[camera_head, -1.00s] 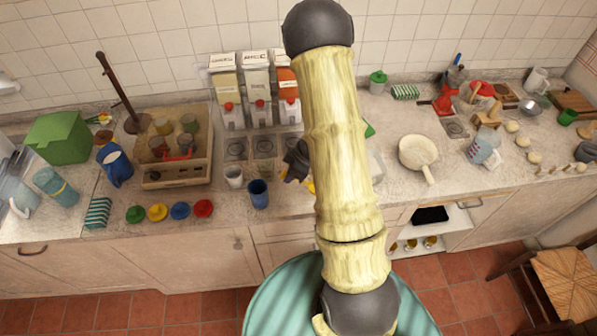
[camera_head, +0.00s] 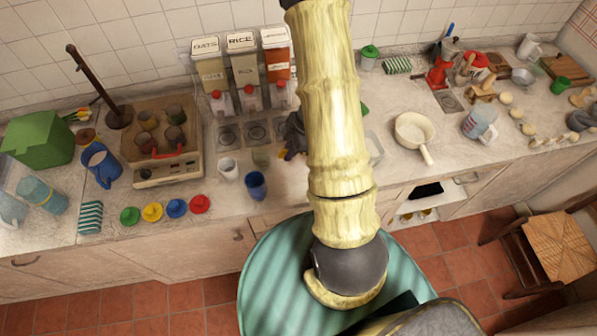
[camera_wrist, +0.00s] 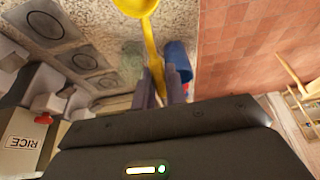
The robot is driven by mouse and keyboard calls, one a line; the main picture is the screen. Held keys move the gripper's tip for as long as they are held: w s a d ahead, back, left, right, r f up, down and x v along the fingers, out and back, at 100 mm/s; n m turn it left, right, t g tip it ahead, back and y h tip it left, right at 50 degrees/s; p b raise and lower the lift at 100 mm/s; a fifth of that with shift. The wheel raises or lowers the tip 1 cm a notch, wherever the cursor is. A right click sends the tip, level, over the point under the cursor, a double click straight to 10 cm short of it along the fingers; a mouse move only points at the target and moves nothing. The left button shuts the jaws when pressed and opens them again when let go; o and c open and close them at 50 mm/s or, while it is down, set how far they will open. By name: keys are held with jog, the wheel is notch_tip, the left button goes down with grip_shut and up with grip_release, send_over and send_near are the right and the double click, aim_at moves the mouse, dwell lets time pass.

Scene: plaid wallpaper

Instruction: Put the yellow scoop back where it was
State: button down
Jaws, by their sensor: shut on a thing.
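The yellow scoop (camera_wrist: 150,38) is held in my gripper (camera_wrist: 160,88). In the wrist view its handle runs between the two dark fingers, and its bowl (camera_wrist: 135,5) reaches the top edge, partly cut off. My gripper is shut on the handle, above the counter (camera_wrist: 108,20). In the head view my gripper (camera_head: 293,136) shows as a dark shape left of my arm, in front of the dispensers; the scoop is mostly hidden there.
Three labelled dispensers (camera_head: 241,62) stand against the wall, with round pads (camera_head: 257,132) before them. Coloured lids (camera_head: 176,208) lie left. A pan (camera_head: 413,130) stands right.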

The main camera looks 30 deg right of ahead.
notch_tip(320, 180, down, 5)
jog(key=shift+f, duration=0.2)
jog(key=shift+f, duration=0.1)
jog(key=shift+f+b, duration=0.35)
jog(key=shift+f, duration=1.4)
jog(key=shift+f, duration=0.15)
jog(key=c, duration=1.4)
grip_release()
jog(key=shift+c, duration=0.2)
